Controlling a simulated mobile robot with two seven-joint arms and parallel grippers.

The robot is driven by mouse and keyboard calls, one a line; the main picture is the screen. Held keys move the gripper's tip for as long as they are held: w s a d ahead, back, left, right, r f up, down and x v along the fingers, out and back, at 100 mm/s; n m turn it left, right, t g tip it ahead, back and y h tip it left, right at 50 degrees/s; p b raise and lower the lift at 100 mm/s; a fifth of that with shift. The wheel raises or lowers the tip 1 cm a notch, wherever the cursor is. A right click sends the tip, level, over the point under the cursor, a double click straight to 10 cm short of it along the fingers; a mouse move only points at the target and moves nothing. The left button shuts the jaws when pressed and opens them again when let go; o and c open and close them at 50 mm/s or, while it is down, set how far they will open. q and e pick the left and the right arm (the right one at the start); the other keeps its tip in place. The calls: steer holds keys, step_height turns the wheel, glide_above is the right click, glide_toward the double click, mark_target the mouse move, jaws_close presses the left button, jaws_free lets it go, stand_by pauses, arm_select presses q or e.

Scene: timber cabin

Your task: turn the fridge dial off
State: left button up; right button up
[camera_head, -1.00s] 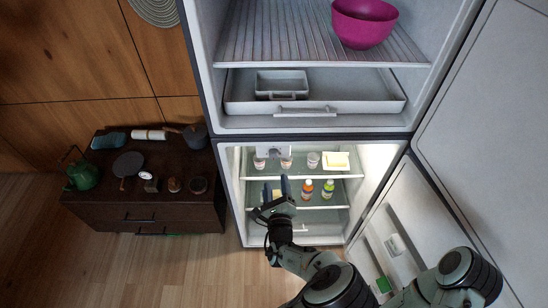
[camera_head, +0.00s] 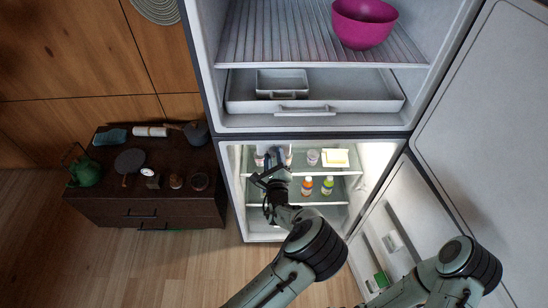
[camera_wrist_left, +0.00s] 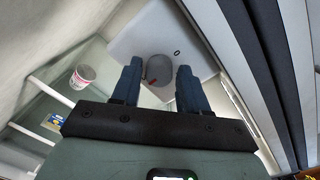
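The fridge dial (camera_wrist_left: 158,68) is a round grey knob with a small red mark. It sits on a pale control box (camera_wrist_left: 188,30) in the left wrist view. My left gripper (camera_wrist_left: 156,85) is open, with its two blue fingers apart on either side of the dial in that view. I cannot tell whether they touch it. In the head view my left gripper (camera_head: 276,158) is inside the lit lower fridge compartment, near its top left, and hides the dial. The fridge (camera_head: 311,136) stands with its lower door (camera_head: 365,230) open. My right gripper is out of view.
A cup (camera_wrist_left: 82,77) is left of my fingers in the wrist view. A magenta bowl (camera_head: 364,22) is above. A dark cabinet (camera_head: 150,205) stands at left.

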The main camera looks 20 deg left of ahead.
arm_select(q)
steer(key=c, duration=0.6)
